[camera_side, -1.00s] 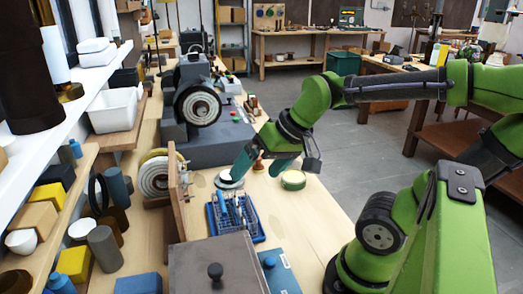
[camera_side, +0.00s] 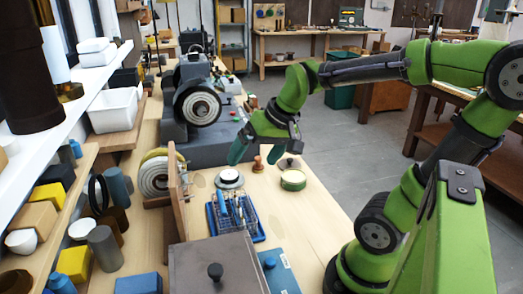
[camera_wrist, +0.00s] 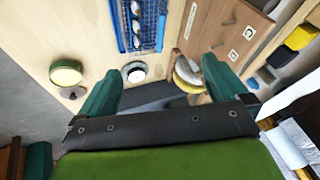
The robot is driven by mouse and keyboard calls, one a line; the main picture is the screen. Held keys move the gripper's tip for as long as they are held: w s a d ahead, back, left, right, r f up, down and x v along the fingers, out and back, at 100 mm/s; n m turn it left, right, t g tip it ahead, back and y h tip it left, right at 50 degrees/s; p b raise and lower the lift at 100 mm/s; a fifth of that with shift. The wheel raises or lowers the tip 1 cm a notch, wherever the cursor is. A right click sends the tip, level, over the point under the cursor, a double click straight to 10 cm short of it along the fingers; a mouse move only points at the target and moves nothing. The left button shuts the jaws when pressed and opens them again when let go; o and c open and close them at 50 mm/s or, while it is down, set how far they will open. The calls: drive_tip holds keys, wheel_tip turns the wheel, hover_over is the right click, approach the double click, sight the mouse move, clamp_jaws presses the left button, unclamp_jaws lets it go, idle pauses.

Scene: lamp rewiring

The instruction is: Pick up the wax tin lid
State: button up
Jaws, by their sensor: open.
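A green tin (camera_side: 293,181) with a cream top stands on the bench; it is at the left in the wrist view (camera_wrist: 66,72). Just behind it is a small flat disc (camera_side: 290,163) with a dark knob, also in the wrist view (camera_wrist: 72,93). A pale round piece with a dark rim (camera_side: 229,179) lies left of the tin, also in the wrist view (camera_wrist: 135,72). I cannot tell for certain which of these two pieces is the wax tin lid. My gripper (camera_side: 257,153) is open and empty above the bench, behind the tin and the pale piece.
A small brown wooden piece (camera_side: 258,163) stands near my fingertips. A blue wire rack (camera_side: 233,215) of tools is in front of the pale piece. A grinder (camera_side: 197,105) stands behind and left. The bench right of the rack is clear.

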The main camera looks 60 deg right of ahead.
drive_tip(key=w+d+m+g, duration=0.1)
drive_tip(key=w+d+g, duration=0.1)
drive_tip(key=w+d, duration=0.45)
drive_tip(key=n+g, duration=0.1)
drive_tip(key=g, duration=0.3)
hover_over(290, 159)
wheel_tip(290, 159, down, 8)
drive_tip(key=r+n, duration=0.2)
drive_tip(key=shift+h, duration=0.3)
drive_tip(key=f, duration=1.1)
drive_tip(key=shift+w+f, duration=0.15)
drive_tip(key=shift+w, duration=0.1)
drive_tip(key=shift+s+f, duration=0.15)
drive_tip(key=shift+f, duration=1.25)
drive_tip(key=shift+s+f, duration=0.1)
drive_tip(key=shift+f, duration=1.25)
drive_tip(key=shift+c, duration=0.3)
